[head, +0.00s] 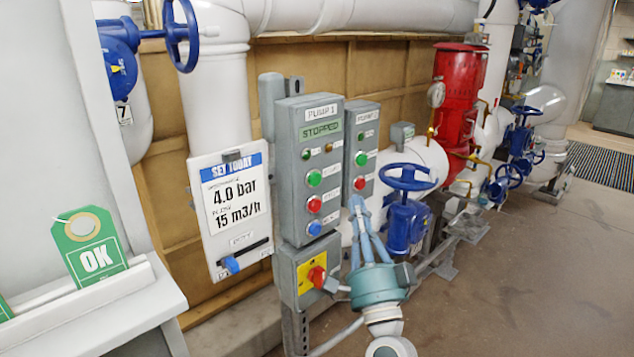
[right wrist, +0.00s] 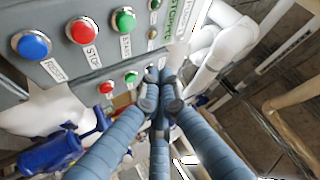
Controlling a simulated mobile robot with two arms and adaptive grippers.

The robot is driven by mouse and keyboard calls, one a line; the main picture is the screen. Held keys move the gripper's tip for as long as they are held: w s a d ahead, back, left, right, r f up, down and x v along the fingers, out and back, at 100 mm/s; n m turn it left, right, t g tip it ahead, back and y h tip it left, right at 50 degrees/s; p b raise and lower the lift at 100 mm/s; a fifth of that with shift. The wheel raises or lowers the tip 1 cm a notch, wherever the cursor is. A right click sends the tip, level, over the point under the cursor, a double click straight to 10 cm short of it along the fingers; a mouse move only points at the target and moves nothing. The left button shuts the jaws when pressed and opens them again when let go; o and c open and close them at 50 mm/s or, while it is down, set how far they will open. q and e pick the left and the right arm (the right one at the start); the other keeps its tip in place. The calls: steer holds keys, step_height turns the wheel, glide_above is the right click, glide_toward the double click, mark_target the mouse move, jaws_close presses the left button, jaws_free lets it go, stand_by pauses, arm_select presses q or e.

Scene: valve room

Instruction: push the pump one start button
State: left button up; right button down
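The pump 1 panel (head: 291,150) is a grey box with a display reading STOPPED. Its green button (head: 314,178) sits above a red button (head: 314,204) and a blue button (head: 314,229). In the right wrist view the same green button (right wrist: 123,19) is at the top, beside the red button (right wrist: 82,31) labelled STOP. My right gripper (head: 355,205) is in front and to the right of this panel, its fingers drawn together and empty. Its fingertips (right wrist: 160,85) look apart from the green button. My left gripper is not in view.
A second, similar panel (head: 362,130) stands just behind, to the right. A yellow plate with a red rotary switch (head: 317,277) is below pump 1's panel. A blue handwheel valve (head: 406,215) stands right of my gripper. A whiteboard (head: 232,205) hangs left.

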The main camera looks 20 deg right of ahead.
mark_target(315, 179)
steer(key=shift+s+d+r, duration=0.15)
steer(key=shift+s+r, duration=0.15)
steer(key=shift+r, duration=0.3)
steer(key=w+a+b, duration=0.1)
steer(key=w+a, duration=0.2)
steer(key=w, duration=0.5)
steer(key=shift+w, duration=0.25)
steer(key=shift+w, duration=0.1)
stand_by(1.2)
steer(key=shift+w+a, duration=0.15)
steer(key=shift+w, duration=0.1)
steer(key=shift+w+a, duration=0.15)
steer(key=shift+w, duration=0.25)
stand_by(0.6)
steer(key=shift+s, duration=0.1)
stand_by(0.4)
steer(key=shift+s+d, duration=0.3)
steer(key=shift+s, duration=0.4)
